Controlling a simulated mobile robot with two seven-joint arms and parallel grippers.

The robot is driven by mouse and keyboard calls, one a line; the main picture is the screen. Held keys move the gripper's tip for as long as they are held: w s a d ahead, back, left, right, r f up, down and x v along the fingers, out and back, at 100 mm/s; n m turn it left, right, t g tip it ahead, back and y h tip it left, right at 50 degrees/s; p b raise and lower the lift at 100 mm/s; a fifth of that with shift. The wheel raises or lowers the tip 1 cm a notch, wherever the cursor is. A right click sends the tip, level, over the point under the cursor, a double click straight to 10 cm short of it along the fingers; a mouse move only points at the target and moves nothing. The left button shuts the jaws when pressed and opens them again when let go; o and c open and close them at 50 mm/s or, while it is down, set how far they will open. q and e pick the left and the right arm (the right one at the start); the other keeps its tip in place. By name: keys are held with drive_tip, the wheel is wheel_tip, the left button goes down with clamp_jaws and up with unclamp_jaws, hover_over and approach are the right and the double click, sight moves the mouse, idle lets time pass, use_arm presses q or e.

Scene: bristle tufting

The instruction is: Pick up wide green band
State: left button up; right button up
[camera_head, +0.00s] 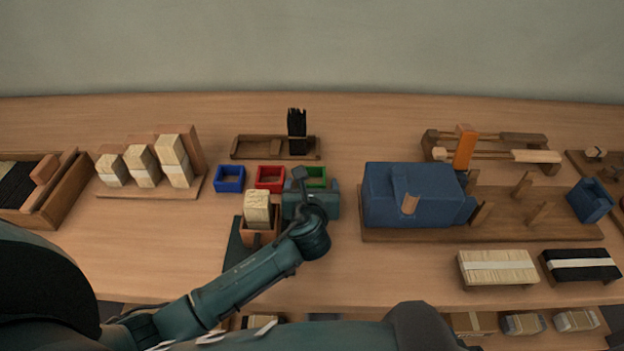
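The wide green band (317,177) is a square ring at the right end of a row on the table, beside a red band (270,179) and a blue band (230,179). My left gripper (302,178) is in front of the green band and overlaps its left and near parts in the picture. I cannot tell whether it touches the band, and its finger opening is hidden. My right gripper is not in view.
A wooden holder with a pale bristle bundle (257,208) stands just left of my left gripper. A tray with a black bristle tuft (297,125) is behind the bands. A large blue machine (408,190) stands to the right.

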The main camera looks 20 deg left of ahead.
use_arm(q)
drive_tip(key=c, duration=1)
drive_tip(key=shift+o, duration=0.2)
